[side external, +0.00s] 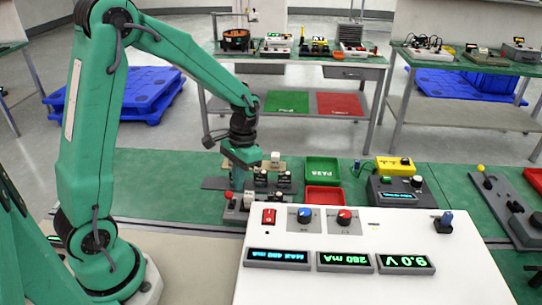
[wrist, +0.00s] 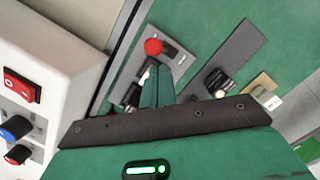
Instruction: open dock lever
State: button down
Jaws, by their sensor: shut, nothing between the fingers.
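The dock (wrist: 178,62) is a grey plate with a red ball-topped lever (wrist: 152,47), seen at the top of the wrist view. In the side view the red knob (side external: 228,195) shows low at the left end of the dock, behind the white power supply. My gripper (wrist: 158,78) is shut and empty, pointing down over the dock. Its green fingers appear just below the red ball in the wrist view and hide part of the dock. In the side view my gripper (side external: 239,180) is close above the dock; whether it touches the lever cannot be told.
The white power supply (side external: 375,225) with lit displays stands in front. Small dark modules (side external: 284,180) stand behind the dock. A green tray (side external: 322,167), a red tray (side external: 323,197) and a dark meter box (side external: 395,191) lie to the right. The green mat at left is clear.

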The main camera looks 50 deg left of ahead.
jog(key=shift+r, duration=0.2)
jog(key=shift+r, duration=0.6)
jog(key=shift+w, duration=0.2)
jog(key=w+d+r, duration=0.2)
jog(key=d+r, duration=0.2)
jog(key=r, duration=0.6)
jog(key=shift+r, duration=0.35)
dwell(0.3)
jog(key=shift+s, duration=0.1)
